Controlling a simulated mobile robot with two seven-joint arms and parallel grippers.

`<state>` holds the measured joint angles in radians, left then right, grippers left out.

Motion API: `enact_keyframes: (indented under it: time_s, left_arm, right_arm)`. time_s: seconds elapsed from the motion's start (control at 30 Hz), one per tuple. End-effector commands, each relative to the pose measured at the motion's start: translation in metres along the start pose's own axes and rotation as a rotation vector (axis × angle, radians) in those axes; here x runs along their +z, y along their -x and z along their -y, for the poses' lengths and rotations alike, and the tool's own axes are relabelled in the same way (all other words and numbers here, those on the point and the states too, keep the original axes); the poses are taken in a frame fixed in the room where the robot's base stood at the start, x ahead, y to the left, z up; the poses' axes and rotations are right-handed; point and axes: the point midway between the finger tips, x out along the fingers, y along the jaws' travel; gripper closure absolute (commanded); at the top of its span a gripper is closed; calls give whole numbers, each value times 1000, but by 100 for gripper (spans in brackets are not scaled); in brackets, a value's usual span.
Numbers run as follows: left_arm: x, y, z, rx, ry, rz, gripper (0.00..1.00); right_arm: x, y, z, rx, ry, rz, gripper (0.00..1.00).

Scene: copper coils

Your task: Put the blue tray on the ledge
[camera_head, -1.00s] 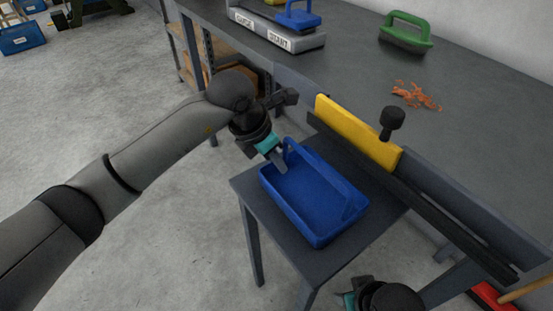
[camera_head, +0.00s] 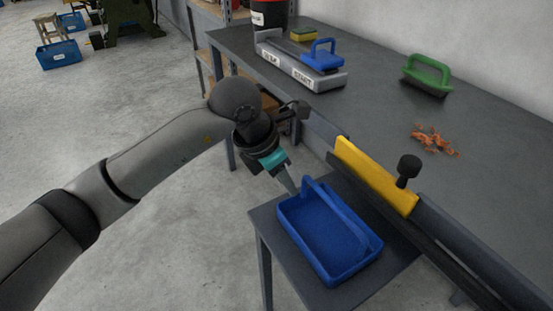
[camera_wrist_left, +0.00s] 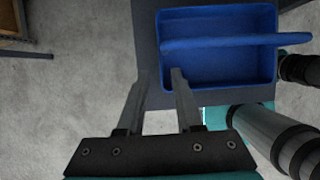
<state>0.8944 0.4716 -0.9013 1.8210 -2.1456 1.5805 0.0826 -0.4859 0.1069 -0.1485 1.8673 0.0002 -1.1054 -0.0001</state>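The blue tray (camera_head: 330,250), an open box with a raised handle (camera_head: 345,215) across it, rests upright on a small grey table (camera_head: 262,222) beside the workbench. My left gripper (camera_head: 293,190) is at the tray's far left corner, near one handle end. A dark ledge-like rail (camera_head: 440,255) runs along the bench's front edge; I cannot tell if this is the ledge. My right gripper cannot be made out clearly.
A yellow plate (camera_head: 375,175) with a black knob (camera_head: 408,168) stands at the bench edge close to the tray. The bench holds a green-handled brush (camera_head: 427,75), orange shavings (camera_head: 433,140) and a grey labelled base (camera_head: 300,68).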

Motion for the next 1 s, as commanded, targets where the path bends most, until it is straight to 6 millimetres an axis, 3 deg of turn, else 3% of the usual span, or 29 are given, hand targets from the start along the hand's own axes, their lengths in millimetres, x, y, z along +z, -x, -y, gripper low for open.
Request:
enact_keyframes:
  time_s: [0.1, 0.33, 1.0]
  left_arm:
    - [1, 22, 0, 2, -1, 1, 65]
    - [0, 44, 0, 1, 0, 0, 65]
    - [0, 49, 0, 0, 1, -1, 65]
  right_arm:
    - [9, -8, 0, -1, 1, 21, 50]
    - [22, -19, 1, -2, 2, 42, 50]
    - [25, -23, 1, -2, 2, 46, 50]
